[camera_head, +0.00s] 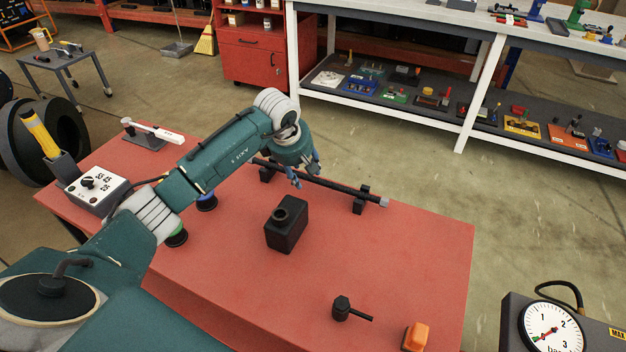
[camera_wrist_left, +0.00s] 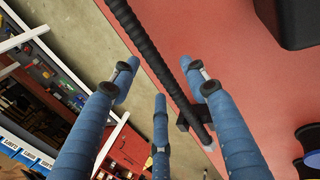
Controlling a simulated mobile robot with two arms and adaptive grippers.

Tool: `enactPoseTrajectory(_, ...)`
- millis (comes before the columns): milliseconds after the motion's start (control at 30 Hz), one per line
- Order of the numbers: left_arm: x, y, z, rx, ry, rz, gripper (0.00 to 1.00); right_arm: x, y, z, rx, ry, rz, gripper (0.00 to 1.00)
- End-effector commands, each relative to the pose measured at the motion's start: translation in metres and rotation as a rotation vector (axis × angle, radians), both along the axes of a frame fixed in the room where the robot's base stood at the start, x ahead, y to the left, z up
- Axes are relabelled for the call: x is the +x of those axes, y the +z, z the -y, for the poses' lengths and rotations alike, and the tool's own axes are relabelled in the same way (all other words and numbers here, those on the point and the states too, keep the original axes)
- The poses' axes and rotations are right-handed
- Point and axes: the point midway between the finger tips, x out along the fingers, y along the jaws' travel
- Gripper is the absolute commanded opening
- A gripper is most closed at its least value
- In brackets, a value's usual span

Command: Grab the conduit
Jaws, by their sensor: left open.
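The conduit, a dark ribbed rod (camera_head: 335,188), lies across two black supports along the far edge of the red table. In the left wrist view the conduit (camera_wrist_left: 150,50) runs diagonally past my left fingertips, closer to the right finger, and has a pale end. My left gripper (camera_head: 304,176) hangs over the conduit near its middle; its blue fingers are open (camera_wrist_left: 160,85) and empty. I cannot tell whether a finger touches the conduit. Part of the conduit is hidden behind my left wrist. My right gripper is not in view.
On the red table (camera_head: 400,250) are a black bottle-like box (camera_head: 285,228), a black knobbed part (camera_head: 343,307), an orange block (camera_head: 415,336) and a switch box (camera_head: 95,188). A gauge (camera_head: 550,330) stands at the lower right. White shelving (camera_head: 400,105) stands beyond a floor gap.

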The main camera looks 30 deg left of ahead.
Motion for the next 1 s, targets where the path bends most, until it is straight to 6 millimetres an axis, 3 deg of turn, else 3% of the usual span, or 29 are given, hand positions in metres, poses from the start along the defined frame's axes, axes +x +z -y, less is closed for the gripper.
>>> enactPoseTrajectory(167,0.000,0.000,0.000,0.000,0.000,0.001,0.45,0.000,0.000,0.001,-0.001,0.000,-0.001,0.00)
enactPoseTrajectory(400,0.000,0.000,0.000,0.000,0.000,0.000,0.00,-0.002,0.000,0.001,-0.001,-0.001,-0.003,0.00)
enactPoseTrajectory(767,0.001,0.008,0.000,0.000,0.000,0.003,0.00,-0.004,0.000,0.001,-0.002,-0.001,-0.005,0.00)
enactPoseTrajectory(1000,0.002,0.054,-0.001,0.001,0.000,0.007,0.00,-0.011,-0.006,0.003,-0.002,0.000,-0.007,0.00)
